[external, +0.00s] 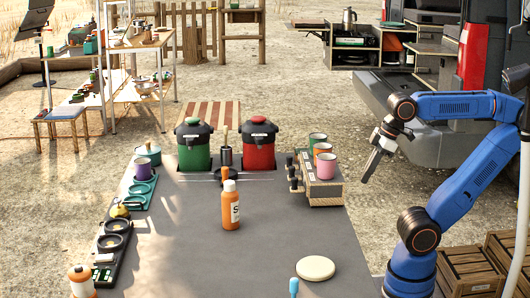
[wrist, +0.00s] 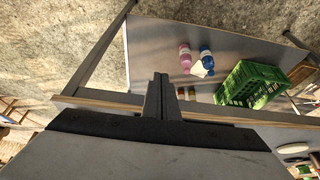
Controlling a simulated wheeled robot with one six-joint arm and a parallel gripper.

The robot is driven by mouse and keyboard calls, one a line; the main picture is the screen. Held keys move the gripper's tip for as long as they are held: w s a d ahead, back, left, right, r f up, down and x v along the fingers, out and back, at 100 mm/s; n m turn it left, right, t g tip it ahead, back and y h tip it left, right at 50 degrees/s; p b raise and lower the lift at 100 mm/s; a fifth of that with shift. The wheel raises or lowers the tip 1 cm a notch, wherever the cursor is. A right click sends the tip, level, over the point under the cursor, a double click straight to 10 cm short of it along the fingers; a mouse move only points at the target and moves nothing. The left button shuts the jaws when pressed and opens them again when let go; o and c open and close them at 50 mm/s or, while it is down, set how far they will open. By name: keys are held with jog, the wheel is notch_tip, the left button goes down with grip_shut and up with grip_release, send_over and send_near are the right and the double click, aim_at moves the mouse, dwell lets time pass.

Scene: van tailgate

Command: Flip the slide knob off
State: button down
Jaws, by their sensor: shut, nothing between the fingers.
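My gripper (external: 368,176) is shut and empty, raised in the air to the right of the grey table, with its fingers pointing down. In the wrist view the closed fingers (wrist: 160,95) show in the middle. A wooden box with dark knobs (external: 293,174) on its left side stands at the table's right edge, with several cups on top. A black panel (external: 106,254) and a green panel (external: 139,194) lie along the left edge. I cannot tell which of these carries the slide knob or how it is set. My gripper is apart from all of them.
An orange bottle (external: 231,206) stands mid-table, with a green canister (external: 194,150) and a red canister (external: 258,150) behind. A pale disc (external: 315,268) lies front right. The wrist view shows a green crate (wrist: 252,84), a pink bottle (wrist: 185,59) and a blue bottle (wrist: 207,60) on another surface.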

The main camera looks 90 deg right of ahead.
notch_tip(320, 180, up, 19)
jog(key=w+a+n+t, duration=0.1)
jog(key=w+n, duration=0.2)
jog(key=w, duration=0.7)
jog(key=w+a+n+y, duration=0.15)
jog(key=w+n, duration=0.25)
jog(key=w, duration=0.5)
jog(key=w+a+n+t, duration=0.1)
jog(key=w+a+n, duration=0.15)
jog(key=w, duration=0.75)
jog(key=w+f+n, duration=0.2)
jog(key=w+f, duration=0.1)
jog(key=f, duration=0.2)
jog(key=shift+w+d, duration=0.15)
jog(key=shift+w, duration=0.15)
